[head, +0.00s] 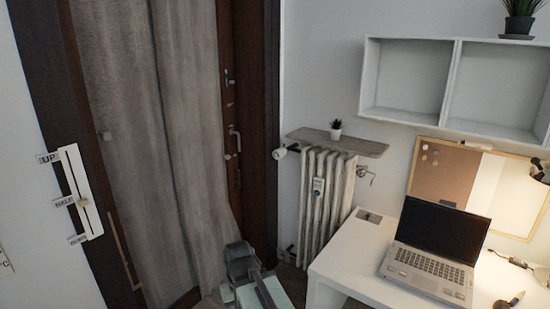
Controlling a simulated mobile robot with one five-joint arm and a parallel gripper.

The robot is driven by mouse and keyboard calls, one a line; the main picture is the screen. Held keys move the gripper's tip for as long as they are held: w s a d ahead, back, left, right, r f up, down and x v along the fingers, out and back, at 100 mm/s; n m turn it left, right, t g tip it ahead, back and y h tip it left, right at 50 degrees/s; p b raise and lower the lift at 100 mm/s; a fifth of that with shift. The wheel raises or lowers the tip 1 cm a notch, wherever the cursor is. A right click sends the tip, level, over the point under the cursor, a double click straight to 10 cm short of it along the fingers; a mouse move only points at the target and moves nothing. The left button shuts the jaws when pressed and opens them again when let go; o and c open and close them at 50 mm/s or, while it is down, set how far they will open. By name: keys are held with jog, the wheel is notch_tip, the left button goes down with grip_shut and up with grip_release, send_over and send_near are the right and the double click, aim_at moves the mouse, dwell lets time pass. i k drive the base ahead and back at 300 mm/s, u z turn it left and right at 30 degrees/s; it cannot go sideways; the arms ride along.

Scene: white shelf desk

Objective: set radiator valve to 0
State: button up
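A white radiator (325,205) stands against the wall between the dark-framed door and the desk. A white cylindrical valve knob (279,153) sticks out to the left at its upper left corner. Its markings are too small to read. A metal pipe fitting (363,173) shows at the radiator's upper right. A small white device (318,186) sits on the radiator's front. My grey arm shows at the bottom centre, low in front of the curtain and well below the knob. My gripper (243,262) seems to be at its upper end, but its fingers cannot be made out.
A white desk (345,245) with a laptop (430,255) stands at right. A grey curtain (150,140) hangs at left, beside a door with a handle (236,138).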

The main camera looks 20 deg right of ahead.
aim_at(280, 154)
jog(key=z, duration=0.2)
jog(key=i, duration=1.5)
jog(key=u, duration=0.35)
